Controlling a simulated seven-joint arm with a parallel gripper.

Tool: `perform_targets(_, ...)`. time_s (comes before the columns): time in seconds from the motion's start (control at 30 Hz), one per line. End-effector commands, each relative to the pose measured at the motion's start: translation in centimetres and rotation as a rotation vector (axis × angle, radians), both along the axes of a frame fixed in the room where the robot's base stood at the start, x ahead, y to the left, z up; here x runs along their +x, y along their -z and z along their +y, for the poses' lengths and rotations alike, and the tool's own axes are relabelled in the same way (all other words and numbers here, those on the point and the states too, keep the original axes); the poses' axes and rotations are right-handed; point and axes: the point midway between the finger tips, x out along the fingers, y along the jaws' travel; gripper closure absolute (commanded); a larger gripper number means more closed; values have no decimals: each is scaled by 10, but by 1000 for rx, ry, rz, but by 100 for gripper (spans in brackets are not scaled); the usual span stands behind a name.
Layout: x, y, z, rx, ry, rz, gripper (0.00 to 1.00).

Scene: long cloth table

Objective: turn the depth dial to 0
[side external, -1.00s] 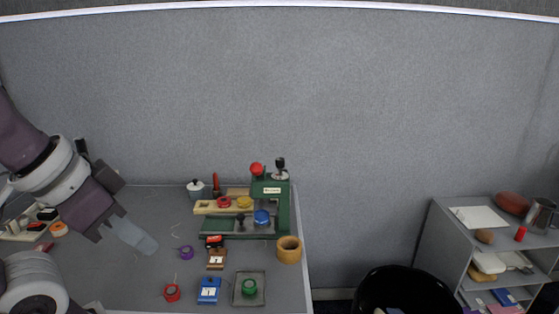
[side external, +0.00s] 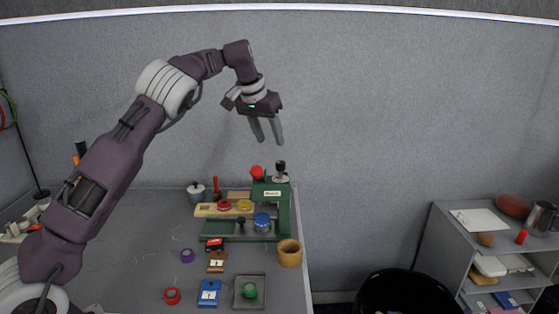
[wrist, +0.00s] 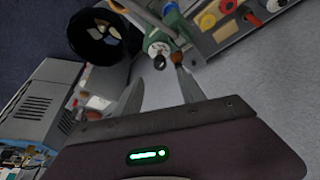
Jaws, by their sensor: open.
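A green press (side external: 271,190) stands near the table's right edge. On its top is a black knob (side external: 280,165) over a pale round collar, which I take for the depth dial; its marks are too small to read. A red ball knob (side external: 257,172) is just left of it. My gripper (side external: 270,143) is open and empty, pointing down above the press, apart from it.
A wooden strip with red and yellow discs (side external: 244,204) lies by the press, with a blue disc (side external: 262,221) lower down. A wooden ring (side external: 289,254) and several small items stand in front. A black bin (side external: 392,287) and grey shelf (side external: 455,250) are right of the table.

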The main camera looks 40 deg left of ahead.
Motion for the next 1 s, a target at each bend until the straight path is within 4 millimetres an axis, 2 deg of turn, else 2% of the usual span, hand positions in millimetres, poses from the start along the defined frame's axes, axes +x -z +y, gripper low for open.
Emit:
perform_targets(0.03, 10, 13, 1, 26, 24, 13, 53)
perform_targets(0.1, 18, 23, 0, 47, 48, 22, 53)
perform_targets(0.5, 43, 84, 4, 52, 55, 26, 53)
perform_targets(0.8, 46, 89, 4, 51, 54, 22, 53)
perform_targets(0.83, 46, 89, 4, 51, 54, 22, 55)
perform_targets(1.0, 46, 89, 4, 51, 54, 22, 88)
